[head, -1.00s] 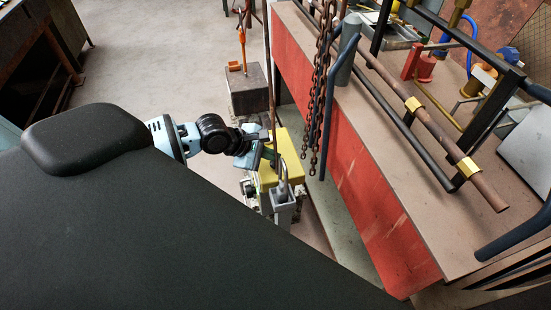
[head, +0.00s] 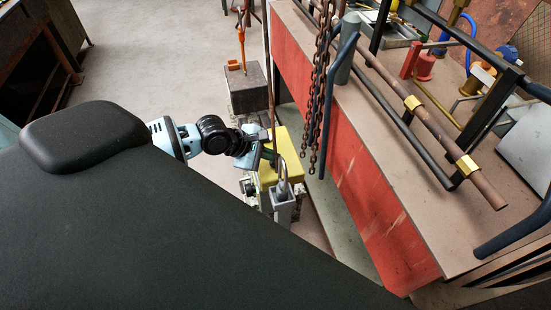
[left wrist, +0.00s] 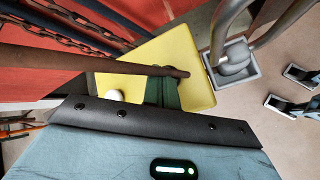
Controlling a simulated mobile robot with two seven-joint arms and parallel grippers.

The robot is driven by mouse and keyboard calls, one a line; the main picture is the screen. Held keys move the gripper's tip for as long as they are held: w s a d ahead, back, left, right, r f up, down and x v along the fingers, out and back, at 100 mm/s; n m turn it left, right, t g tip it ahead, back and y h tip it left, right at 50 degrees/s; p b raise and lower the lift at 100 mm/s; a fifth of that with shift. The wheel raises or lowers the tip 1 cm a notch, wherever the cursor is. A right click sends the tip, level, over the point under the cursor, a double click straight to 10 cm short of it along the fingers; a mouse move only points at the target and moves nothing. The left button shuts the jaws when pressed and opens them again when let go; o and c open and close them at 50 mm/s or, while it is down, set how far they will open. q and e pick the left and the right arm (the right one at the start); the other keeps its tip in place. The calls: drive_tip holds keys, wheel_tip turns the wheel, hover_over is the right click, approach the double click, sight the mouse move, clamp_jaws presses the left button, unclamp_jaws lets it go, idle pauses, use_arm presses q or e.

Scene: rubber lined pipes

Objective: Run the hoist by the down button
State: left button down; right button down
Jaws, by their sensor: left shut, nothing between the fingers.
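A yellow box (head: 295,178) sits low beside the bench; I take it for the hoist's control box. In the left wrist view its yellow face (left wrist: 150,52) fills the middle, with a white round button (left wrist: 116,95) partly covered by my gripper's edge. No down marking is readable. My left gripper (head: 268,157) is shut and empty, its green fingers (left wrist: 163,92) over the yellow face; I cannot tell whether they touch it. A dark block (head: 248,92) with an orange hook (head: 241,45) above it is farther back. My right gripper is not in view.
A brown rod (left wrist: 90,62) crosses close to my fingers. Rusty chains (head: 318,85) hang beside the red-fronted bench (head: 370,215), which carries pipes and fittings. A grey socket with bent grey pipes (left wrist: 233,62) stands beside the yellow box. Open floor (head: 160,60) lies behind.

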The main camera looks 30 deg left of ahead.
sight(272, 162)
use_arm(q)
drive_tip(key=shift+f, duration=0.3)
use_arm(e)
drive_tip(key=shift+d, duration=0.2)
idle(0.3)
use_arm(q)
drive_tip(key=shift+r+p, duration=0.55)
drive_tip(key=shift+r, duration=0.45)
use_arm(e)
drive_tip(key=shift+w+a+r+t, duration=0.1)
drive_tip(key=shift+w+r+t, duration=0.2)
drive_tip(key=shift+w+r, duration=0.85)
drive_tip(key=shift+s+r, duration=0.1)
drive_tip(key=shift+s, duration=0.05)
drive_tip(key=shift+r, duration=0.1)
